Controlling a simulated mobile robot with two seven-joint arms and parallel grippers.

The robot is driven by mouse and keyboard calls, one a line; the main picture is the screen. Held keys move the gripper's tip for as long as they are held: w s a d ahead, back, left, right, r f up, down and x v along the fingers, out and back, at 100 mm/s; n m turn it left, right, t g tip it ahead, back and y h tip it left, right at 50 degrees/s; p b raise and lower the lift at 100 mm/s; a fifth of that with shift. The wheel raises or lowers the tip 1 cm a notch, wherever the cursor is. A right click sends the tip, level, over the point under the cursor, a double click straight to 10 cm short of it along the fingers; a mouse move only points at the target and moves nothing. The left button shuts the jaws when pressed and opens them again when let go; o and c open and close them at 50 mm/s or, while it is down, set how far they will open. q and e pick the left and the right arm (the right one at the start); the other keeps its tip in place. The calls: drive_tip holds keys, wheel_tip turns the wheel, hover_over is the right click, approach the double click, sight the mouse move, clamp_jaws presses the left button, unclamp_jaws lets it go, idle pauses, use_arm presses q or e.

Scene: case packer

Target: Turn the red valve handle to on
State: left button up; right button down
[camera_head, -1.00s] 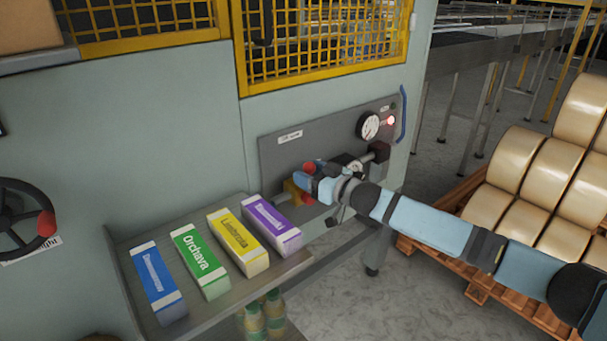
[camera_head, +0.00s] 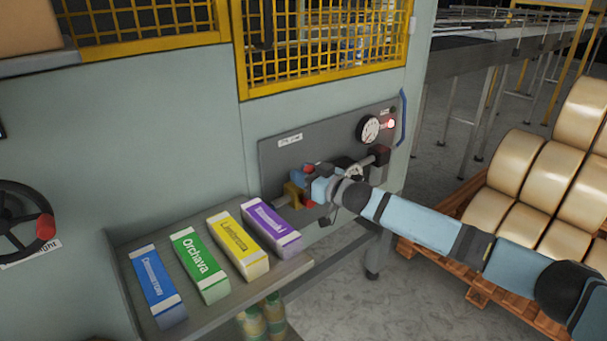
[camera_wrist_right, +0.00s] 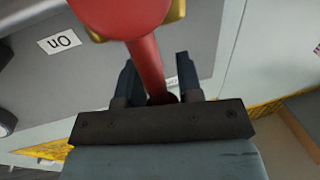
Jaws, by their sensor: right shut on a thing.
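The red valve handle (camera_wrist_right: 145,45) runs down from its round hub between the two dark fingers of my right gripper (camera_wrist_right: 156,63) in the right wrist view. The right gripper is shut on it. A yellow part of the valve shows behind the hub. A white "On" label (camera_wrist_right: 60,42), upside down in this view, is on the grey panel to the left of the handle. A second label behind the handle is mostly hidden. In the head view my right gripper (camera_head: 308,182) is at the yellow valve body (camera_head: 294,192) and hides most of the handle. My left gripper is not in view.
The grey panel (camera_head: 290,152) carries a gauge (camera_head: 368,129) and a lit red lamp (camera_head: 390,124). A shelf (camera_head: 222,300) with several coloured cartons is close on the left. A black handwheel (camera_head: 22,222) is far left. A pallet of rolls (camera_head: 505,205) stands right.

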drive_tip(key=shift+w+d+r+m+p, duration=0.1)
drive_tip(key=shift+w+d+m+p, duration=0.2)
drive_tip(key=shift+m+p, duration=0.5)
drive_tip(key=shift+w+d+m+p, duration=0.2)
drive_tip(key=shift+d+m+p, duration=0.2)
drive_tip(key=shift+m+p, duration=0.35)
drive_tip(key=shift+w+d+f+m+t+p, duration=0.15)
drive_tip(key=shift+w+d+f+m+t, duration=0.15)
drive_tip(key=shift+m, duration=0.4)
drive_tip(key=shift+w+d+f+m+t+p, duration=0.2)
drive_tip(key=shift+d+m, duration=0.25)
drive_tip(key=shift+m, duration=0.2)
drive_tip(key=shift+w+d+f+m+t+p, duration=0.1)
drive_tip(key=shift+w+d+f+m+t, duration=0.2)
drive_tip(key=shift+m, duration=0.4)
drive_tip(key=shift+r, duration=0.1)
drive_tip(key=c, duration=0.8)
unclamp_jaws()
drive_tip(key=shift+d, duration=0.1)
drive_tip(key=shift+s, duration=0.1)
drive_tip(key=p+v, duration=0.1)
drive_tip(key=v, duration=1.2)
drive_tip(key=shift+s+d, duration=0.1)
drive_tip(key=shift+d, duration=0.3)
